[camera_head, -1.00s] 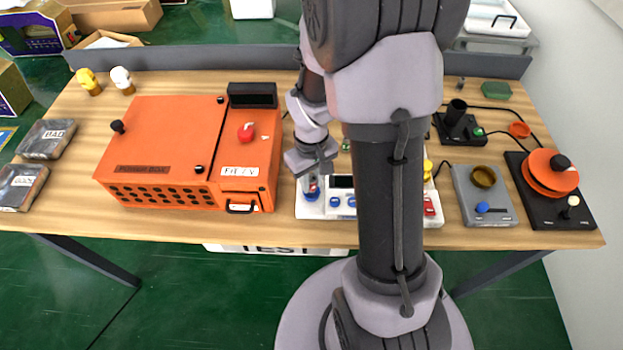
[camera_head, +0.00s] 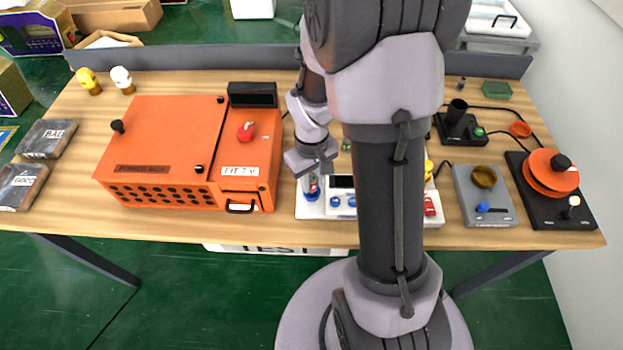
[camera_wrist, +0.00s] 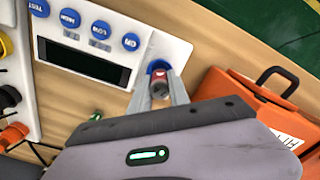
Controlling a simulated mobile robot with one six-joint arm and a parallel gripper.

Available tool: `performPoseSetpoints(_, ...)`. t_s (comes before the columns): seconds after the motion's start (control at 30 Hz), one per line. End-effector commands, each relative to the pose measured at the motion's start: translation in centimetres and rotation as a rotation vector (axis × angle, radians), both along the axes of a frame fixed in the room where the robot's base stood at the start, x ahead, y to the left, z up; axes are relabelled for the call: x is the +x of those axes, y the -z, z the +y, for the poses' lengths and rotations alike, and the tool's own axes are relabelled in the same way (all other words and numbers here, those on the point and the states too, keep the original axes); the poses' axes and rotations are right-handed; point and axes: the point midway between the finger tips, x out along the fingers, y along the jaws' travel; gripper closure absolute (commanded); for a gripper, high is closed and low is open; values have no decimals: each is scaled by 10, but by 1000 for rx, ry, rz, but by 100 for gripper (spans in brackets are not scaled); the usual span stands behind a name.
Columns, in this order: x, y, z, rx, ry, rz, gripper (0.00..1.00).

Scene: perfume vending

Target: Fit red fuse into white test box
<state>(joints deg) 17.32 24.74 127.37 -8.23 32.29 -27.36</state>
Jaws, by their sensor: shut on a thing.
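The white test box (camera_wrist: 168,46) lies on the table under my gripper, with a row of blue buttons and a dark display. In the head view its front edge (camera_head: 312,210) shows left of my arm, which covers much of it. My gripper (camera_wrist: 160,84) points down at the box's corner and is shut on the red fuse (camera_wrist: 159,88). The fuse has a dark grey end and sits between the fingers, at a blue ring socket (camera_wrist: 156,66). I cannot tell how deep it sits. In the head view my gripper (camera_head: 313,182) hides most of the fuse.
A large orange power box (camera_head: 160,150) stands close to the left of my gripper. A grey box (camera_head: 484,208) with a blue knob and an orange disc device (camera_head: 550,171) stand at the right. Two dark packs lie at the far left. The table's front edge is near.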

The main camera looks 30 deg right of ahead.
Motion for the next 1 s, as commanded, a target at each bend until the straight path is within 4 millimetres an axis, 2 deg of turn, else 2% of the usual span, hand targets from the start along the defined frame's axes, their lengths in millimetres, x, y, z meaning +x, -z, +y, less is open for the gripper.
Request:
performPoseSetpoints(0.77,0,16,0,0,0,0,100)
performPoseSetpoints(1.0,0,6,0,0,0,0,100)
